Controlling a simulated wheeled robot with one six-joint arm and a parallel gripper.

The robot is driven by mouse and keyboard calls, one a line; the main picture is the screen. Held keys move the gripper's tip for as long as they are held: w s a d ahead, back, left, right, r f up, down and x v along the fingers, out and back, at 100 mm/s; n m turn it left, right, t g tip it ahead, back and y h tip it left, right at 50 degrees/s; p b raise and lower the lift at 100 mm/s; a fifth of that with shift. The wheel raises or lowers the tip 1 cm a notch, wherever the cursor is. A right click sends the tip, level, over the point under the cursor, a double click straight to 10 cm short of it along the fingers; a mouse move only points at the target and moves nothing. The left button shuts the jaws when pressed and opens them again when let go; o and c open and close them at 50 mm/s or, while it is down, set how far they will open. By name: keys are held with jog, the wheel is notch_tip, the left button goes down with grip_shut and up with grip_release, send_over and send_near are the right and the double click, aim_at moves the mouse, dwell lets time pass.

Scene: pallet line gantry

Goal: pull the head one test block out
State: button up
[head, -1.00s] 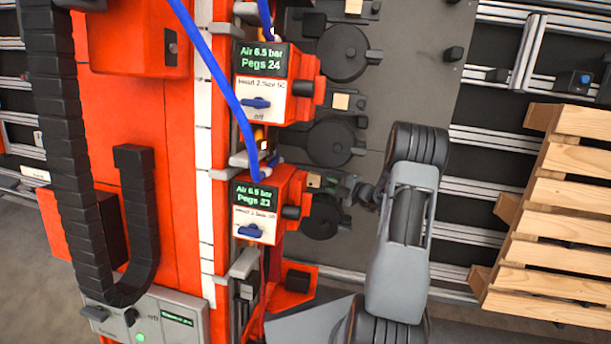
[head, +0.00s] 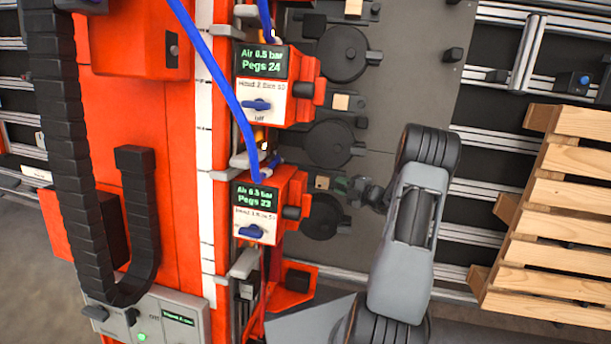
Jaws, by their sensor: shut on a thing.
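The lower nailing head (head: 270,205) is an orange unit with a screen reading "Air 6.5 bar" and "Pegs 23" and a blue switch. Its small wooden test block (head: 322,182) shows just right of the unit, above a dark round disc (head: 323,217). My gripper (head: 341,187) is at the block's right side, seen small and dark at the end of my grey arm. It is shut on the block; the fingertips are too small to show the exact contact. The label on the unit is too blurred to read surely.
A similar head (head: 275,85) above reads "Pegs 24", with its own wooden block (head: 340,102) on the grey plate (head: 415,60). A blue hose (head: 215,75) hangs in front on the left. A slatted wooden pallet (head: 565,200) stands at the right.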

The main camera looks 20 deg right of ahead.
jog(key=shift+s+d+f, duration=0.25)
jog(key=shift+s+d, duration=0.5)
jog(key=shift+d, duration=0.45)
jog(key=o, duration=0.6)
jog(key=shift+o, duration=0.3)
jog(key=shift+r, duration=0.15)
jog(key=shift+d+r, duration=0.1)
jog(key=p+v, duration=0.3)
jog(key=v, duration=0.5)
jog(key=shift+s+d+p, duration=0.2)
jog(key=shift+s+p, duration=0.1)
jog(key=shift+s, duration=0.1)
